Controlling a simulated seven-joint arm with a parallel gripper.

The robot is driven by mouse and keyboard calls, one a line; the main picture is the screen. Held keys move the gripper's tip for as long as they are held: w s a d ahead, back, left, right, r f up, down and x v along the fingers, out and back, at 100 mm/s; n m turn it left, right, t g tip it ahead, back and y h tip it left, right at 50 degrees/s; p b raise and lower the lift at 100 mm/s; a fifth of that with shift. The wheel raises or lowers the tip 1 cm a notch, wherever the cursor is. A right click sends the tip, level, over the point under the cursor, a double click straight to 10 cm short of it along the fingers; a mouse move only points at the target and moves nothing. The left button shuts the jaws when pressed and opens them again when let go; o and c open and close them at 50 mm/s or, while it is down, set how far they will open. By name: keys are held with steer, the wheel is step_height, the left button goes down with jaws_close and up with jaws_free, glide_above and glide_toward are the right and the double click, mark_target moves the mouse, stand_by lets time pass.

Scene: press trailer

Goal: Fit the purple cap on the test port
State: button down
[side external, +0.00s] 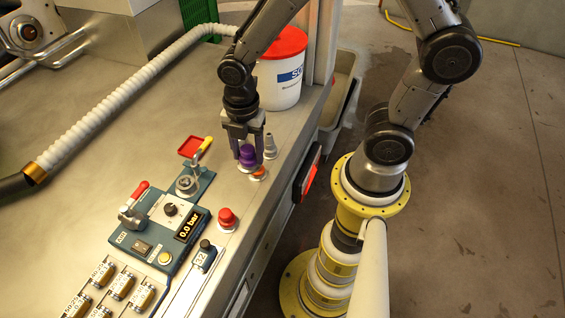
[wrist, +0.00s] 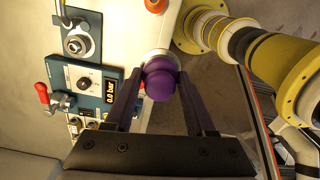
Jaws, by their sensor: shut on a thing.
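My gripper (side external: 246,148) points down with its fingers on either side of the purple cap (side external: 248,154) and is shut on it. The cap also shows between the fingers in the wrist view (wrist: 161,80). A pale round collar (wrist: 158,57) shows just behind the cap there; I cannot tell whether the cap touches it. A round metal fitting (side external: 187,184) on a blue plate, which looks like the test port, stands to the left of my gripper. It is uncovered and shows at the upper left of the wrist view (wrist: 76,44).
A blue control panel (side external: 158,232) with a 0.0 bar display lies nearer the camera. A red button (side external: 227,217), an orange piece (side external: 258,174) and a grey stepped piece (side external: 270,147) stand near my gripper. A white tub (side external: 281,80) stands behind.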

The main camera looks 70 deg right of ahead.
steer(key=w+a, duration=0.3)
steer(key=w, duration=1.2)
glide_above(184, 180)
step_height(184, 180, down, 5)
steer(key=shift+f, duration=2.85)
steer(key=shift+f, duration=0.6)
steer(key=c, duration=0.5)
jaws_free()
steer(key=shift+r, duration=5.5)
